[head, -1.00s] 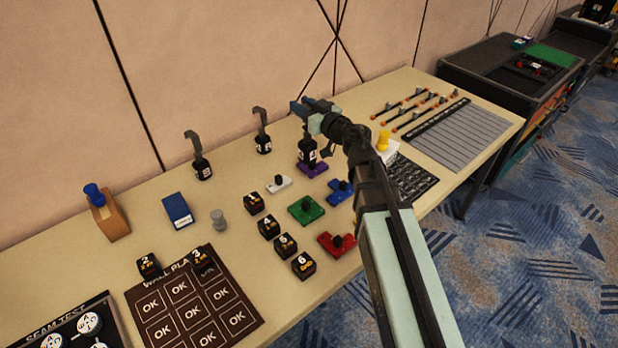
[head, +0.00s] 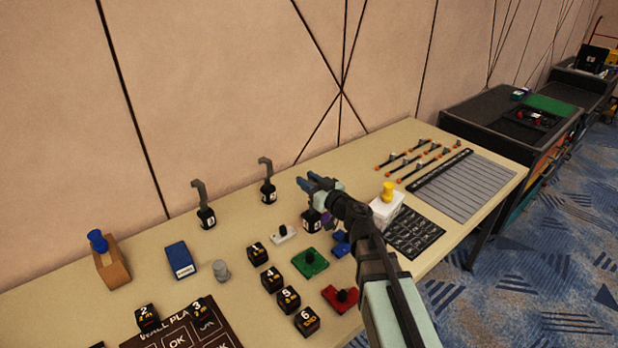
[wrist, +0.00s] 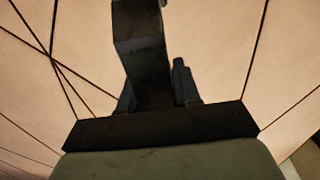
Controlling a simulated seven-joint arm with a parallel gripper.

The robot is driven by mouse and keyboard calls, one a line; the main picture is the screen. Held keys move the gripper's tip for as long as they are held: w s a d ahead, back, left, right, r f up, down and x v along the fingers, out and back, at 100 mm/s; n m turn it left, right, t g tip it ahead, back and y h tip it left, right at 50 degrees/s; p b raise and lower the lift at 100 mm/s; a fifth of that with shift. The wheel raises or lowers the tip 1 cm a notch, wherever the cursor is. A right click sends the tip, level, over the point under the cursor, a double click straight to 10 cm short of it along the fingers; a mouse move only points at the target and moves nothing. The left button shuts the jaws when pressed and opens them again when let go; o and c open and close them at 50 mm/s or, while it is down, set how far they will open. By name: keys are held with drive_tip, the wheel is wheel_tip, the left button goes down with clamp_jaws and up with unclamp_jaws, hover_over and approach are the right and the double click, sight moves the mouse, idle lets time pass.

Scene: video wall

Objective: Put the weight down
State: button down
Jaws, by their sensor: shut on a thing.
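My gripper (head: 311,183) is shut on the upper part of a black hooked weight with a white label (head: 312,222). The weight hangs upright below the fingers, over or just in front of a purple piece, which it mostly hides. I cannot tell whether its base touches the table. In the wrist view, the dark hook (wrist: 145,60) rises between my fingers, and the weight's body is hidden. Two similar hooked weights, one at left (head: 206,216) and one nearer my gripper (head: 267,192), stand upright on the table to the left of the held one.
The table (head: 130,230) carries several black numbered cubes, a white piece (head: 284,234), a green piece (head: 310,262), a blue piece (head: 341,243) and a red piece (head: 341,297) around the weight. A white box with a yellow knob (head: 387,208) stands right. The wall (head: 230,90) is behind.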

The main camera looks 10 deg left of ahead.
drive_tip(key=shift+f, duration=2.2)
drive_tip(key=c, duration=0.8)
unclamp_jaws()
drive_tip(key=shift+s, duration=0.1)
drive_tip(key=v, duration=0.7)
drive_tip(key=shift+d, duration=0.2)
